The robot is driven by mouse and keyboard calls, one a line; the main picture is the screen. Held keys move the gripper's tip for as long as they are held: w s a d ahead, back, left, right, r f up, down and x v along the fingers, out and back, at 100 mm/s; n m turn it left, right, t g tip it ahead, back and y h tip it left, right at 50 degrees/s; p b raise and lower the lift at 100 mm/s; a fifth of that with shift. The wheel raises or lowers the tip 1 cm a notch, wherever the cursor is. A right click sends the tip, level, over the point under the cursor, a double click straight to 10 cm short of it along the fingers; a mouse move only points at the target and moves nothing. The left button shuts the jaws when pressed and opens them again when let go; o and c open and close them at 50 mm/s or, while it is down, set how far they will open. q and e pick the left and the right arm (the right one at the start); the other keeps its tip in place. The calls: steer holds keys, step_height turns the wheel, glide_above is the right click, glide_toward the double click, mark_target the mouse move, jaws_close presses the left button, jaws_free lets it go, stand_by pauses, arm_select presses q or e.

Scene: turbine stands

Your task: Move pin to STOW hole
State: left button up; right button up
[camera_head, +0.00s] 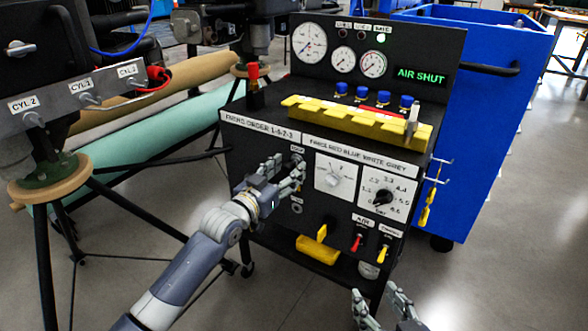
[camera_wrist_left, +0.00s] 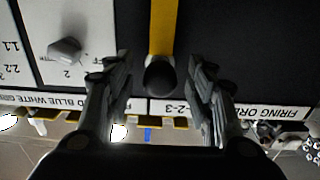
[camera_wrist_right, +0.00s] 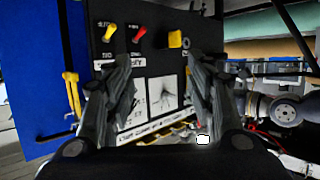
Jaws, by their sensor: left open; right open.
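The pin shows as a round black knob (camera_wrist_left: 160,76) in the left wrist view, with a yellow strip (camera_wrist_left: 163,30) running away from it across the black panel. My left gripper (camera_wrist_left: 160,68) is open, one finger on each side of the knob, with a gap to each. In the head view my left gripper (camera_head: 291,177) is at the left part of the panel front and covers most of the pin area. A small label (camera_head: 297,149) sits above it; a lower hole (camera_head: 297,208) has its own label. I cannot read either surely. My right gripper (camera_head: 377,306) is open and empty, low before the cart.
The black cart's panel (camera_head: 270,145) carries two dials (camera_head: 382,197), a red valve handle (camera_head: 357,242) and a yellow one (camera_head: 382,253). A blue bin (camera_head: 480,130) stands behind right; a black-legged stand (camera_head: 45,260) is at left.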

steer(key=shift+s+d+f+g+h, duration=0.2)
steer(key=shift+s+f+g, duration=0.15)
steer(key=shift+f, duration=0.25)
steer(key=shift+s+d+f+g+h, duration=0.15)
steer(key=shift+s+f+g, duration=0.1)
steer(key=shift+s+f, duration=0.25)
steer(key=shift+w+f, duration=0.1)
steer(key=shift+w, duration=0.05)
arm_select(q)
jaws_close()
arm_select(e)
steer(key=shift+w+r, duration=0.15)
steer(key=shift+r, duration=0.05)
